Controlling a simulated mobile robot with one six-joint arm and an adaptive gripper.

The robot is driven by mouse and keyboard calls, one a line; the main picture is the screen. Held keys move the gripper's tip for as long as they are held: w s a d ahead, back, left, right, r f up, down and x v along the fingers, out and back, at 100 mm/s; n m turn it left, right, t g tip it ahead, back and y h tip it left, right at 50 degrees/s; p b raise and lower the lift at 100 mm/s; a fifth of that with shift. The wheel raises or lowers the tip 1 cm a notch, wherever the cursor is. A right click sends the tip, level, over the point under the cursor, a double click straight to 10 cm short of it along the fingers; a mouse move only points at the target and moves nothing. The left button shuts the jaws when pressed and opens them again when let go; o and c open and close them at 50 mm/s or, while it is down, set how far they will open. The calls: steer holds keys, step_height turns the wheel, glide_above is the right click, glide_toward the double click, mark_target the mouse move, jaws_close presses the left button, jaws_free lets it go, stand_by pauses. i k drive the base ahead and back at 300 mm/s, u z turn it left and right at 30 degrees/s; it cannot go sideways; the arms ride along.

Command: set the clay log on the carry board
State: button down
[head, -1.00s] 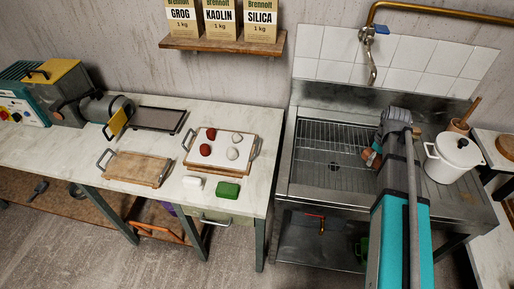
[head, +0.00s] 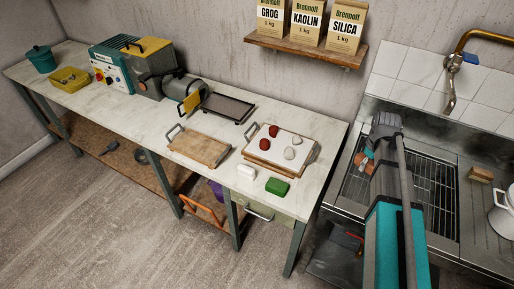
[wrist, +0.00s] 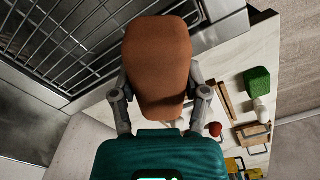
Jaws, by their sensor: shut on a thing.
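A reddish-brown clay log (wrist: 158,60) fills the middle of the wrist view, held between the two fingers of my gripper (wrist: 160,97). In the head view my gripper (head: 368,160) is over the sink, largely hidden by my arm, and only a small orange part of the log shows. The carry board (head: 200,149), a bare wooden board with metal handles, lies on the long bench to the left, well apart from my gripper.
Beside it is a second handled board (head: 256,160) with a white slab bearing red and pale lumps. A dark tray (head: 228,107) lies behind. A tap (head: 451,75) overhangs the sink.

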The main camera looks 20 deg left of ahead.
mark_target(191, 143)
steer(key=u, duration=0.2)
steer(key=i, duration=0.2)
steer(key=u, duration=1.35)
steer(key=k, duration=0.7)
steer(key=u, duration=0.35)
steer(key=i, duration=1.65)
steer(key=z, duration=0.3)
